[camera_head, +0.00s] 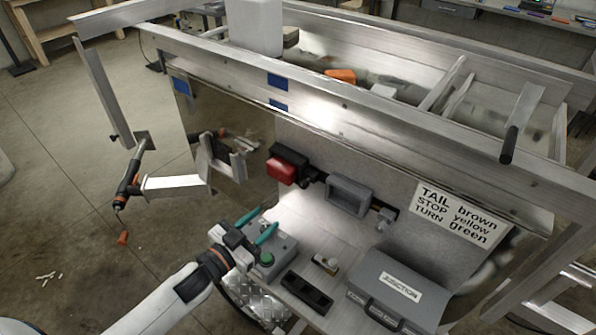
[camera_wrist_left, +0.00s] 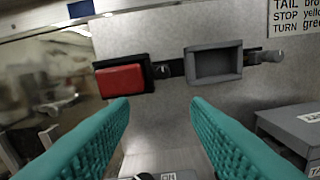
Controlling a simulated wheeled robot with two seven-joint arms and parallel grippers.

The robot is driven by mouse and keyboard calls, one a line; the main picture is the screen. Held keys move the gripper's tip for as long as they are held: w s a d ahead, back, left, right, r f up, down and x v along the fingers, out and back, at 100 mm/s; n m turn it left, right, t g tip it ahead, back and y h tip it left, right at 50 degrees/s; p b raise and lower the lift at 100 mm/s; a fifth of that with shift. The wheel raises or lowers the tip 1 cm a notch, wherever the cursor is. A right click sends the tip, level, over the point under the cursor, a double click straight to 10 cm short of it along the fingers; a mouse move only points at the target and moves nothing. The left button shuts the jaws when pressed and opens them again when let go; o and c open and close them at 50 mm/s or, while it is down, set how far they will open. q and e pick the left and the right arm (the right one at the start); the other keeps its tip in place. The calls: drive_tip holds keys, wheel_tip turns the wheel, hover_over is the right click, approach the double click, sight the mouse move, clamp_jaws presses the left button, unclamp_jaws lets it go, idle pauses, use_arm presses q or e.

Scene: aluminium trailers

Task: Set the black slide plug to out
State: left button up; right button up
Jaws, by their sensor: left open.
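A small black part (camera_head: 312,176), which may be the slide plug, sits on the dark rail on the grey panel. It is between the red lamp (camera_head: 284,168) and the open grey box (camera_head: 350,195). In the left wrist view this black part (camera_wrist_left: 162,71) shows between the lamp (camera_wrist_left: 121,81) and the grey box (camera_wrist_left: 214,65). A grey-ended rod (camera_wrist_left: 265,57) sticks out right of the box. I cannot tell for certain which part is the plug, or its setting. My left gripper (camera_head: 257,226) is open and empty, below and in front of the lamp, its teal fingers apart. My right gripper is out of view.
The shelf below the panel holds a control box with a green button (camera_head: 267,258), a black slotted block (camera_head: 306,292) and a grey junction box (camera_head: 398,290). A wiring label (camera_head: 456,215) is on the panel. The trailer's aluminium rail (camera_head: 345,106) runs above.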

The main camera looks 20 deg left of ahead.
use_arm(q)
drive_tip(key=r, duration=0.1)
drive_tip(key=p, duration=0.1)
approach(302, 187)
drive_tip(key=w, duration=0.1)
drive_tip(key=p+x, duration=0.1)
drive_tip(key=x, duration=0.5)
drive_tip(key=shift+w+d, duration=0.35)
drive_tip(key=shift+w, duration=0.3)
drive_tip(key=c, duration=0.7)
clamp_jaws()
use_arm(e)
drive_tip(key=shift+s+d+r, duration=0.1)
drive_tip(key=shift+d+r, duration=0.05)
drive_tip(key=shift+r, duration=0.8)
